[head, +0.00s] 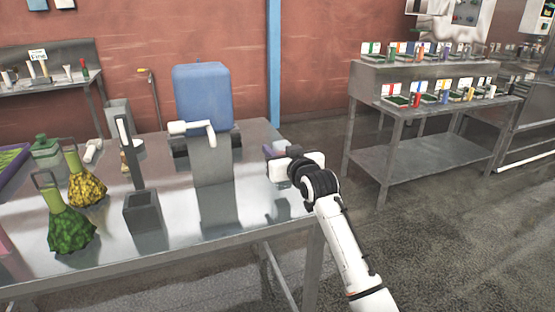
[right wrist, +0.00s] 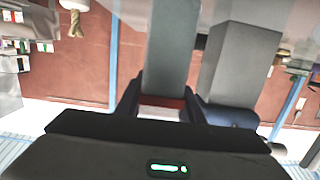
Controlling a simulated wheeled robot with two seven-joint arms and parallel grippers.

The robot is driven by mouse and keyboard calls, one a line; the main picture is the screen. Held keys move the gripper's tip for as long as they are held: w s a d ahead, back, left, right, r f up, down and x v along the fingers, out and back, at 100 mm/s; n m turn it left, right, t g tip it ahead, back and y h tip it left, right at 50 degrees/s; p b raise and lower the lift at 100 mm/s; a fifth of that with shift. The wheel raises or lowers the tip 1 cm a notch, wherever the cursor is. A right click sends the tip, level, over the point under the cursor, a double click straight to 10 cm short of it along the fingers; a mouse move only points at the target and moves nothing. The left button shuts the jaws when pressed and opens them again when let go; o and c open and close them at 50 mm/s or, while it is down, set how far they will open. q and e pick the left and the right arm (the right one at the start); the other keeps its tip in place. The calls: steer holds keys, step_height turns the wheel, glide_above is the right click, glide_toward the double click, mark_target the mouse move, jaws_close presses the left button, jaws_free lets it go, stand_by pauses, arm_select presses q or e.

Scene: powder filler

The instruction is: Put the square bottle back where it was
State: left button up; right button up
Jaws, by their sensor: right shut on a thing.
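My right gripper (head: 275,158) reaches in from the lower right and hovers near the right end of the metal table. It is shut on a greyish square-sided thing, which I take for the square bottle (right wrist: 172,45); it stands between both fingers in the right wrist view. In the head view the gripper mostly covers it, and only a small pale lilac part (head: 277,146) shows. I cannot tell whether its base touches the table. The powder filler, with a blue hopper (head: 202,98) and grey body (head: 212,160), stands left of the gripper. My left gripper is not in view.
The table (head: 110,262) also holds a grey square holder (head: 142,212), green (head: 72,230) and yellow (head: 87,188) flasks, and a green-lidded jar (head: 46,148). A white spout (head: 192,130) sticks out from the filler. Shelves with colourful items (head: 420,70) stand beyond a floor gap.

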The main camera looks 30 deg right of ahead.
steer(key=shift+f, duration=1.2)
steer(key=shift+f, duration=0.1)
steer(key=o, duration=1.2)
steer(key=shift+r, duration=0.2)
steer(key=v, duration=1.2)
steer(key=shift+a+f, duration=0.1)
steer(key=shift+f, duration=0.05)
